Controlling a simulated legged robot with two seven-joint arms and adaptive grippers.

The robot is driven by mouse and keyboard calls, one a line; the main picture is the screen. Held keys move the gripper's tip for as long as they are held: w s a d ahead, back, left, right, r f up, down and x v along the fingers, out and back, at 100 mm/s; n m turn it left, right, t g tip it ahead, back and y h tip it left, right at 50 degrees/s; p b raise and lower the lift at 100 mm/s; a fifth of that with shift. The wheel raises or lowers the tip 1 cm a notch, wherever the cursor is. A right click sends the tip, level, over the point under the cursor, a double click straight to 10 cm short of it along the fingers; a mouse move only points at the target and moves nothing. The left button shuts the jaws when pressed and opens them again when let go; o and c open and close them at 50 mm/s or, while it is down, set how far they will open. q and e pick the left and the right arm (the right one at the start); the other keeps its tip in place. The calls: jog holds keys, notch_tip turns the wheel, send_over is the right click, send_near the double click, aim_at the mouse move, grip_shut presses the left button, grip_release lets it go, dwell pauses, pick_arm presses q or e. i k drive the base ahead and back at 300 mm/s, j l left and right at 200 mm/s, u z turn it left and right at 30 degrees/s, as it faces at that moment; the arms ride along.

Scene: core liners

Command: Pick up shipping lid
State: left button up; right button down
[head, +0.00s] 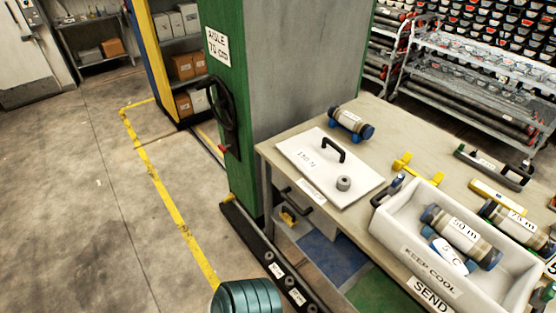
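The shipping lid (310,158) is a flat white panel lying on the near left part of the table. It has a black arched handle (334,148) on top and dark lettering. Neither of my grippers is in view.
The table (385,130) also bears a blue-capped cylinder (352,122) behind the lid and a yellow stand (413,168). A green-edged column (285,70) stands left.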

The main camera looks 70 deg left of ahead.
aim_at(343, 178)
jog(key=u, duration=1.9)
jog(key=j+z, duration=0.1)
jog(key=z, duration=0.3)
jog(key=j+z, duration=0.15)
jog(key=z, duration=0.2)
jog(key=i+j+z, duration=0.1)
jog(key=z, duration=0.3)
jog(key=j+z, duration=0.15)
jog(key=z, duration=0.25)
